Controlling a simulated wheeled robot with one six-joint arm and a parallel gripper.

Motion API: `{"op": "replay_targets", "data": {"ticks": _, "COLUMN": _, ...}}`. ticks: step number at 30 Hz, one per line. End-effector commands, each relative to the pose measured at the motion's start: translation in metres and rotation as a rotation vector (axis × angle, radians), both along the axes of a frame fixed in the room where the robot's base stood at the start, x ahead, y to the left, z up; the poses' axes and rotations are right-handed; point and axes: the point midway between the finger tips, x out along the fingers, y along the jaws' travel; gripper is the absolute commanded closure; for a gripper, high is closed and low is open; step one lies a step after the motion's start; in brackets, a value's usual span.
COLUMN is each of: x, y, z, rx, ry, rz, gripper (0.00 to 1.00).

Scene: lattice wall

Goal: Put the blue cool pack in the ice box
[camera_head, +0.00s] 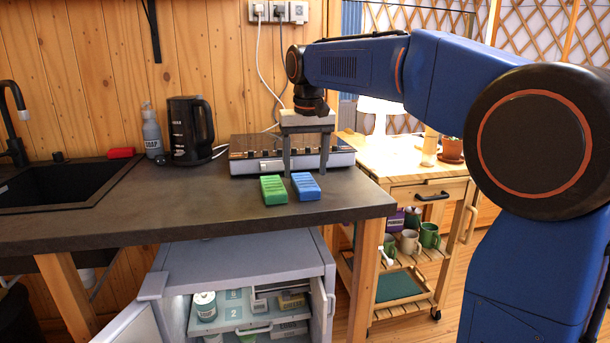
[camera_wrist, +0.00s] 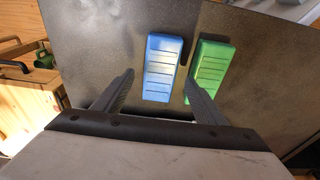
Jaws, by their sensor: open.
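The blue cool pack (camera_head: 306,187) lies flat on the dark counter near its front edge, just right of a similar green pack (camera_head: 273,190). My gripper (camera_head: 306,173) is open and empty, pointing down by the far end of the blue pack. In the wrist view, the blue pack (camera_wrist: 162,68) shows between the two fingertips (camera_wrist: 159,77), and the right finger lies near the gap to the green pack (camera_wrist: 212,70). No grip on the pack shows. A grey fridge-like cabinet (camera_head: 240,258) stands open under the counter; I cannot tell which part is the ice box.
The cabinet holds a can (camera_head: 204,306), numbered fronts and boxes; its door (camera_head: 130,322) is swung out left. A grey device (camera_head: 255,160) sits behind the packs. A kettle (camera_head: 189,130), soap bottle (camera_head: 152,132) and sink stand left. A wooden cart (camera_head: 425,187) is right.

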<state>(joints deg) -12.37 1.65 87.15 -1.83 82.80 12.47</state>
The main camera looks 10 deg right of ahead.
Motion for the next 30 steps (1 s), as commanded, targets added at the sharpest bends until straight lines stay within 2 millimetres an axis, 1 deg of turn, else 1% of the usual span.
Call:
{"op": "replay_targets", "data": {"ticks": 1, "x": -0.001, "y": 0.0, "z": 0.011, "rx": 0.001, "ry": -0.003, "rz": 0.0, "gripper": 0.35}}
{"op": "replay_targets", "data": {"ticks": 3, "x": -0.003, "y": 0.0, "z": 0.025, "rx": 0.001, "ry": -0.003, "rz": 0.0, "gripper": 0.35}}
{"op": "replay_targets", "data": {"ticks": 9, "x": -0.008, "y": 0.0, "z": 0.061, "rx": 0.001, "ry": -0.002, "rz": 0.0, "gripper": 0.35}}
{"op": "replay_targets", "data": {"ticks": 12, "x": -0.011, "y": 0.0, "z": 0.074, "rx": 0.0, "ry": -0.002, "rz": 0.0, "gripper": 0.35}}
{"op": "replay_targets", "data": {"ticks": 15, "x": -0.012, "y": 0.0, "z": 0.083, "rx": 0.0, "ry": 0.0, "rz": 0.0, "gripper": 0.35}}
{"op": "replay_targets", "data": {"ticks": 19, "x": -0.013, "y": 0.0, "z": 0.089, "rx": 0.0, "ry": -0.001, "rz": 0.0, "gripper": 0.35}}
{"op": "replay_targets", "data": {"ticks": 26, "x": -0.016, "y": -0.001, "z": 0.089, "rx": 0.0, "ry": -0.001, "rz": 0.0, "gripper": 0.35}}
{"op": "replay_targets", "data": {"ticks": 28, "x": -0.022, "y": -0.005, "z": 0.087, "rx": 0.001, "ry": -0.005, "rz": 0.0, "gripper": 0.35}}
{"op": "replay_targets", "data": {"ticks": 30, "x": -0.033, "y": -0.011, "z": 0.083, "rx": 0.003, "ry": -0.014, "rz": 0.0, "gripper": 0.35}}
